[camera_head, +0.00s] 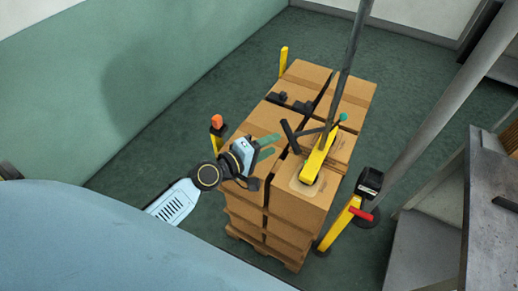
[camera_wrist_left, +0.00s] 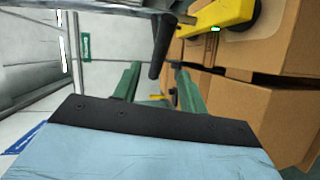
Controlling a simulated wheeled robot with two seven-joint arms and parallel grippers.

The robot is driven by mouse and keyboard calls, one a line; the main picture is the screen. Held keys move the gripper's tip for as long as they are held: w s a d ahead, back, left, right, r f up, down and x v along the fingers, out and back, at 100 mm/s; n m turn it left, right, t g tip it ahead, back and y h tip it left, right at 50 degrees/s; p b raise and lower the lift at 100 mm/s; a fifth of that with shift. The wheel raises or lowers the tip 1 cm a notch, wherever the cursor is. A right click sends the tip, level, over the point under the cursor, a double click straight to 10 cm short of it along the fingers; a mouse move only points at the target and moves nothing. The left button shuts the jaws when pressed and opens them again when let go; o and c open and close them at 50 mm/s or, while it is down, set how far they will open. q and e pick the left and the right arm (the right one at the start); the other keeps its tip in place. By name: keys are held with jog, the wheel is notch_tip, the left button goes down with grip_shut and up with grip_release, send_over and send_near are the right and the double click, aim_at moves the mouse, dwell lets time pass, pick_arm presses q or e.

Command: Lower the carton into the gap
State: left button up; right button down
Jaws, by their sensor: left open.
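A brown carton (camera_head: 305,212) is under the yellow vacuum lifter (camera_head: 319,158), at the near right of a carton stack. Its top looks about level with its neighbours. I cannot tell if it rests or hangs. A dark slit separates it from the left-hand carton (camera_head: 242,190). My left gripper (camera_head: 271,146) is open and empty, above the left cartons, with its green fingers pointing toward the lifter's black handle (camera_head: 291,137). In the left wrist view the handle (camera_wrist_left: 161,48) shows beyond and between the spread fingers (camera_wrist_left: 158,82). I do not see my right gripper.
A grey lifter pole (camera_head: 350,45) rises from the lifter. A yellow post with a black box (camera_head: 369,183) and red lever stands right of the stack. Yellow posts (camera_head: 283,60) stand behind and left. A thick grey pole (camera_head: 440,105) and metal bench are at right. Green floor is clear at left.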

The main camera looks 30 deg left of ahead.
pick_arm(q)
jog(key=v, duration=0.3)
jog(key=shift+s+a, duration=0.15)
jog(key=shift+s, duration=0.1)
jog(key=s+a+f+m+g+y+b, duration=0.15)
jog(key=s+f, duration=0.25)
jog(key=f, duration=0.6)
jog(key=s+a+f+m+g+y, duration=0.1)
jog(key=s+f+m+g, duration=0.2)
jog(key=f, duration=0.6)
jog(key=s+a+f+m+g+y+b, duration=0.15)
jog(key=s+f, duration=0.35)
jog(key=f, duration=0.5)
jog(key=s+f+m+g+y, duration=0.1)
jog(key=s+f+m+g, duration=0.1)
jog(key=s+f, duration=0.3)
jog(key=s+f+m+g, duration=0.3)
jog(key=s+f, duration=0.3)
jog(key=s, duration=0.7)
jog(key=s+f+m+g+y, duration=0.1)
jog(key=s+f+m+g, duration=0.1)
jog(key=s+f, duration=0.3)
jog(key=s+m, duration=0.1)
jog(key=s, duration=0.2)
jog(key=shift+s+f+m+y+b, duration=0.3)
jog(key=shift+s+f+m+b, duration=0.05)
jog(key=shift+s+f+m, duration=0.05)
jog(key=shift+d, duration=0.1)
